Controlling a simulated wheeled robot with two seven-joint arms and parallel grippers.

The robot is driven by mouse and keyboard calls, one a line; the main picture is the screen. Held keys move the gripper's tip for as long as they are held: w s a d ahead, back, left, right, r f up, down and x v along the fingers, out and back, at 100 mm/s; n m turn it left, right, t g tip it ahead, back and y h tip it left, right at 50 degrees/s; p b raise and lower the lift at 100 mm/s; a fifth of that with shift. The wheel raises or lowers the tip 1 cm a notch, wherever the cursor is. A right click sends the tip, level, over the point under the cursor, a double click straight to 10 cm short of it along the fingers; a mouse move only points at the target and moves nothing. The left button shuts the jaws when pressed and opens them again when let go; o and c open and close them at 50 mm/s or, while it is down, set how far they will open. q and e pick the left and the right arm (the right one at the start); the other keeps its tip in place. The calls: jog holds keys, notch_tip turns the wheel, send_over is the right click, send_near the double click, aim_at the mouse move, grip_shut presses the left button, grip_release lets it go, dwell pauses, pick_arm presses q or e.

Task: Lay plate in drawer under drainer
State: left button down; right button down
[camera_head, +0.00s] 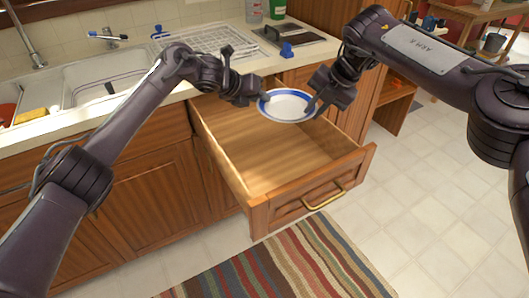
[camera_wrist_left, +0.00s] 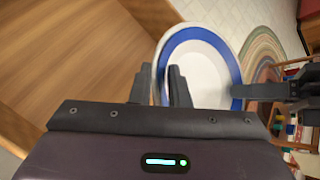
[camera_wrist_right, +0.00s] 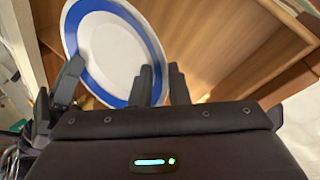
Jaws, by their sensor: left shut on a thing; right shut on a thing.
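A white plate with a blue ring (camera_head: 287,105) is held level above the back part of the open wooden drawer (camera_head: 262,215). My left gripper (camera_head: 262,95) is shut on the plate's left rim. My right gripper (camera_head: 316,104) is shut on its right rim. The plate also shows in the left wrist view (camera_wrist_left: 205,62) and in the right wrist view (camera_wrist_right: 108,45). The drawer looks empty. The wire dish drainer (camera_head: 205,42) stands on the counter above and behind the drawer.
The sink (camera_head: 95,82) and a yellow sponge (camera_head: 37,114) are at the left. Bottles (camera_head: 254,10) stand at the back of the counter. A striped rug (camera_head: 290,265) lies on the floor before the drawer. The drawer's front half is clear.

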pick_arm(q)
jog(key=shift+d+r, duration=0.15)
jog(key=shift+d, duration=0.15)
pick_arm(e)
jog(key=shift+a+r, duration=0.15)
jog(key=shift+a, duration=0.25)
pick_arm(q)
jog(key=shift+s, duration=0.1)
pick_arm(e)
jog(key=shift+s, duration=0.1)
